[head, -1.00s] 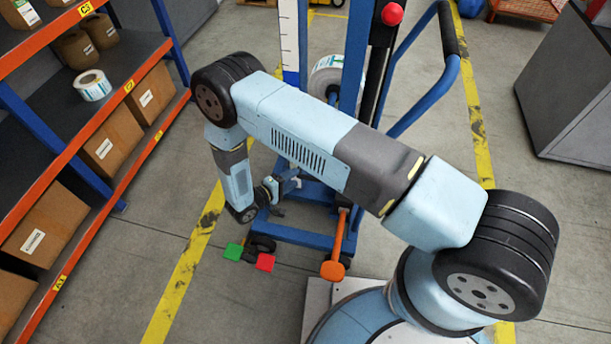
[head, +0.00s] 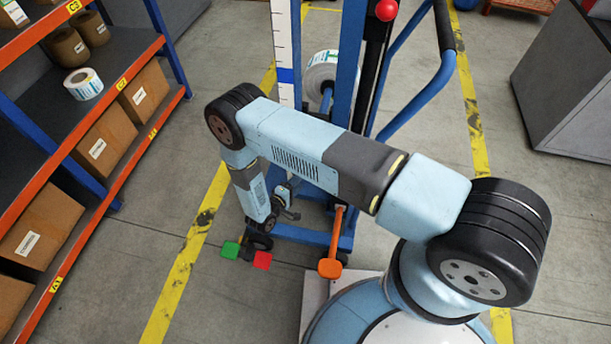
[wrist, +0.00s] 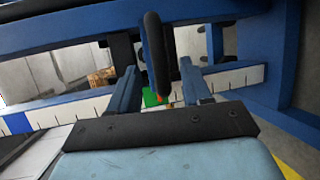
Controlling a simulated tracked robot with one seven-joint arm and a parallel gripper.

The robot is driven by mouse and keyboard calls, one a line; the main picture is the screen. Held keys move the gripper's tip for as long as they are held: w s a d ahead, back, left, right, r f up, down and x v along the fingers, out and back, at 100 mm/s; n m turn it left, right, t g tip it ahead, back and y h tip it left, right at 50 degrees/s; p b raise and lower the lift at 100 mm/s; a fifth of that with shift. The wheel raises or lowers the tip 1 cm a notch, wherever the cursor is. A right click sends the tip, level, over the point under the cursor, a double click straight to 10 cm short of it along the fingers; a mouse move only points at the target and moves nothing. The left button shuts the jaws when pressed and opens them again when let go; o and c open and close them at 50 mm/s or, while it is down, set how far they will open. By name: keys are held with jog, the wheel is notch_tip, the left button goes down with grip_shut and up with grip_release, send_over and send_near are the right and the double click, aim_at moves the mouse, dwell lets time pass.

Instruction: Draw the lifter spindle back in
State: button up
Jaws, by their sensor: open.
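The lifter is a blue frame with an upright mast (head: 349,75). A white label roll (head: 318,68) shows beside the mast, and a short blue bar that may be the spindle (head: 326,100) shows below it. I cannot tell how far the spindle sticks out. My gripper (head: 287,196) is low by the lifter's base, partly behind my arm. In the wrist view my gripper (wrist: 158,68) has its fingers apart. A black rounded bar (wrist: 154,50) appears between them; I cannot tell whether they touch it.
A green pedal (head: 230,250), a red pedal (head: 262,260) and an orange pedal (head: 330,268) sit at the lifter's foot. A red knob (head: 386,10) tops a black column. Shelving (head: 130,88) stands left, a grey cabinet (head: 565,85) right.

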jog(key=shift+x, duration=2.9)
jog(key=shift+c, duration=0.5)
jog(key=shift+s, duration=0.1)
grip_shut()
